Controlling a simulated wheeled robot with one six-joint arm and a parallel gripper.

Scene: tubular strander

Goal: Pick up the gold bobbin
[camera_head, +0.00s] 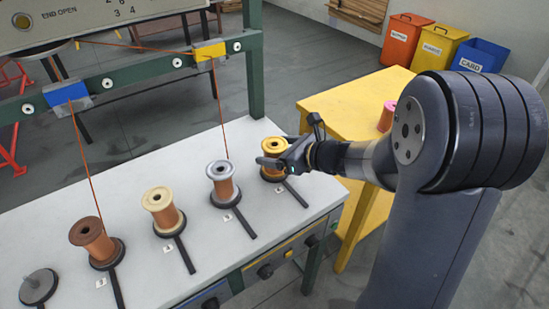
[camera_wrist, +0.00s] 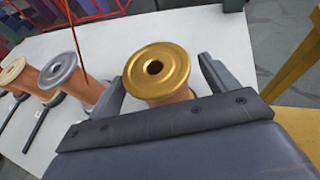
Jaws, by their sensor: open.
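The gold bobbin (camera_head: 273,149) has gold flanges and a copper-coloured winding. It stands upright on a dark holder at the right end of the white bench (camera_head: 130,177). In the wrist view the gold bobbin (camera_wrist: 157,72) sits between the two fingers of my gripper (camera_wrist: 160,85). The fingers are open, one on each side, with a visible gap on the right; contact on the left cannot be told. In the head view my gripper (camera_head: 275,154) reaches in from the right and partly covers the bobbin.
A silver bobbin (camera_head: 222,182), a cream bobbin (camera_head: 162,209) and a brown bobbin (camera_head: 91,239) stand in a row to the left, with an empty holder (camera_head: 38,287) beyond. A green post (camera_head: 254,85) rises behind. A yellow table (camera_head: 358,94) with a pink bobbin (camera_head: 387,114) stands right.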

